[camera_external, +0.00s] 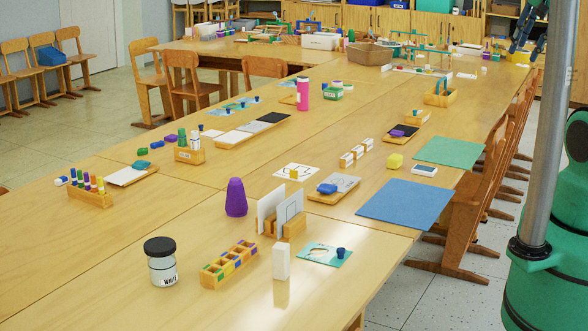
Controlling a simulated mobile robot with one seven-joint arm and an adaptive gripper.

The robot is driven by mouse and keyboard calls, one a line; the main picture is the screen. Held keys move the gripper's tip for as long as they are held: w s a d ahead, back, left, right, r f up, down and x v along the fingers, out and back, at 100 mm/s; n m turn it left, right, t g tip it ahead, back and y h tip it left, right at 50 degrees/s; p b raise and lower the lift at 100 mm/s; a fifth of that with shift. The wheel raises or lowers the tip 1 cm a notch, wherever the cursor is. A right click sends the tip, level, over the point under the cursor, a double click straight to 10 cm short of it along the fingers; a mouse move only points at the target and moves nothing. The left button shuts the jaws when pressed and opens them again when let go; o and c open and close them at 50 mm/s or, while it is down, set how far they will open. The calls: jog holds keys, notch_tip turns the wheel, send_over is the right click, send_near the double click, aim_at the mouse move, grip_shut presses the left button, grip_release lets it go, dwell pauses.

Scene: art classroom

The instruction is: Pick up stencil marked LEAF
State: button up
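A teal stencil card (334,259) with a pale cutout shape and a small dark blue knob lies flat near the table's front right edge. A white stencil card (306,168) with dark outlines and a yellow knob lies farther back. Teal cards with blue knobs (234,107) lie farther still on the left. No LEAF lettering is legible at this size, so I cannot tell which one bears it. My gripper (524,44) is at the top right, dark and small, high and far from these cards. Its finger opening is unclear.
A white block (281,261), a wooden divided tray (229,264) and a black-lidded jar (162,262) stand near the teal card. A wooden holder with upright white cards (289,212) is just behind it. A blue mat (405,203) lies right. Chairs (488,180) line the right side.

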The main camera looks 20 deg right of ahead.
jog(key=w+a+f+m+g+y, duration=0.1)
jog(key=w+a+f, duration=0.2)
jog(key=w+a, duration=0.25)
jog(key=w+a+f+m+g, duration=0.1)
jog(key=w+a+f+m, duration=0.1)
jog(key=w+a+f, duration=0.3)
jog(key=m+g+h, duration=0.1)
jog(key=m+g, duration=0.3)
jog(key=m, duration=0.2)
send_over(342, 248)
notch_tip(342, 248, down, 27)
jog(key=shift+f+b, duration=1.05)
jog(key=shift+f, duration=3.2)
